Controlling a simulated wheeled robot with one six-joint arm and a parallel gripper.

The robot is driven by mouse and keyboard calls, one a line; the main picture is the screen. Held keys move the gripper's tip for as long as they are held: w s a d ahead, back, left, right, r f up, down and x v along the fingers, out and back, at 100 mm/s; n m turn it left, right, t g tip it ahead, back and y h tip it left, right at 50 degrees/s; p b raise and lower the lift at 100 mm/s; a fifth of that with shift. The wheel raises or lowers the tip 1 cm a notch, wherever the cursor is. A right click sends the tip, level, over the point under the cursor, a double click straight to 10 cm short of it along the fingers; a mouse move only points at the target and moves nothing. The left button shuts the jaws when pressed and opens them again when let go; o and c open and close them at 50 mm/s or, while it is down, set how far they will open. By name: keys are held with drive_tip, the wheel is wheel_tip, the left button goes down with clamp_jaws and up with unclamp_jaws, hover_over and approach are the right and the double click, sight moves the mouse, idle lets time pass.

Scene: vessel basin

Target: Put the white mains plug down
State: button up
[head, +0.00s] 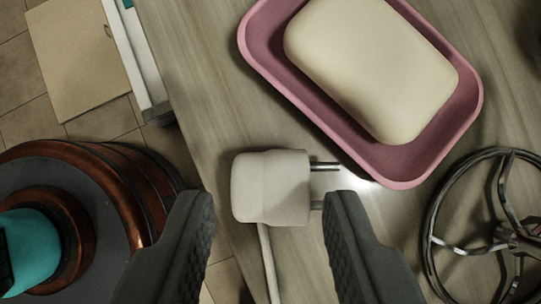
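The white mains plug (270,188) lies on the wooden tabletop near its left edge, with its metal pins pointing right. Its white cable runs down the picture from the plug's lower side. My gripper (269,205) is open, with one dark finger on each side of the lower part of the plug. A gap shows between each finger and the plug body, so no grip is visible. The right fingertip is close to the lower pin. I cannot tell the exact height of the fingers above the tabletop.
A pink dish (262,42) with a cream soap bar (370,65) stands just above right of the plug. A metal wheel-like object (507,232) is at right. The table (200,75) ends left of the plug, with tiled floor (100,122) beyond.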

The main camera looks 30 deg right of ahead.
sight(269, 193)
drive_tip(key=x, duration=0.4)
drive_tip(key=shift+d, duration=0.1)
drive_tip(key=c, duration=0.7)
